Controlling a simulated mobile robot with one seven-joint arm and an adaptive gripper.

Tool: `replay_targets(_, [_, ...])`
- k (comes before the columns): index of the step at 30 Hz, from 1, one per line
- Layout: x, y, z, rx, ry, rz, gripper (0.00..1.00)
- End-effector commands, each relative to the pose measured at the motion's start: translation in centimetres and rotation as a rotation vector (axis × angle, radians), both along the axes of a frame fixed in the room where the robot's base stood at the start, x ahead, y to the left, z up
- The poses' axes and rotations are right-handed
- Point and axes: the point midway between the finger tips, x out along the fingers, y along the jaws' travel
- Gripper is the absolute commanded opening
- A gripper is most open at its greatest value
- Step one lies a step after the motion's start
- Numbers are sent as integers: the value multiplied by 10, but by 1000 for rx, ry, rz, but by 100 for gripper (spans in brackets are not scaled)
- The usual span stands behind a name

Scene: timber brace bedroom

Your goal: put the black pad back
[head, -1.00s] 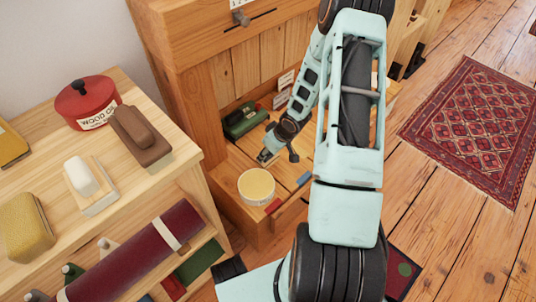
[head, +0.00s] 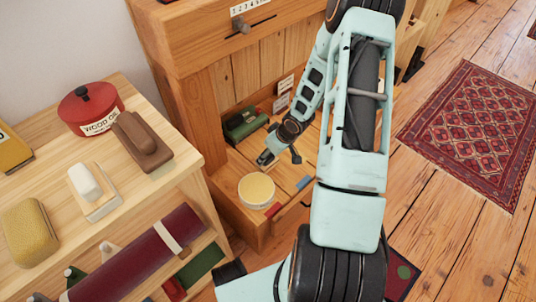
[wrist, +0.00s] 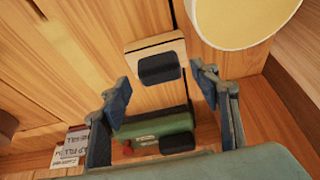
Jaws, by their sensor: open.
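In the wrist view, a black pad (wrist: 159,68) with a pale wooden base lies on the wooden surface, between and just beyond my fingertips. My gripper (wrist: 162,76) is open, with one blue-grey finger to each side of the pad and a gap on both sides. In the head view, my gripper (head: 267,158) is low inside the wooden bench's recess, and the pad is hidden or too small to make out there.
A round cream-topped tub (head: 256,190) stands close beside my gripper. A green box (head: 241,123) and small label cards (head: 283,94) are behind it. At left, a wooden shelf unit (head: 45,170) holds a red pot (head: 90,110), a brown block (head: 142,142) and a yellow sponge (head: 28,232).

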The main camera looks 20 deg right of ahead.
Motion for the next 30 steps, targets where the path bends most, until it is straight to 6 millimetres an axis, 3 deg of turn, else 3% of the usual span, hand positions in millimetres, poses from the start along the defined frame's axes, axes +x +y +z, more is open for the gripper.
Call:
replay_targets(1, [-4,-3,18,-1,-1,-3,57])
replay_targets(3, [-10,-5,33,1,-1,-3,57])
replay_targets(12, [-29,-12,80,0,0,-1,57])
replay_targets(18, [-34,-14,90,0,1,0,57])
replay_targets(30, [-35,-14,89,0,1,0,57])
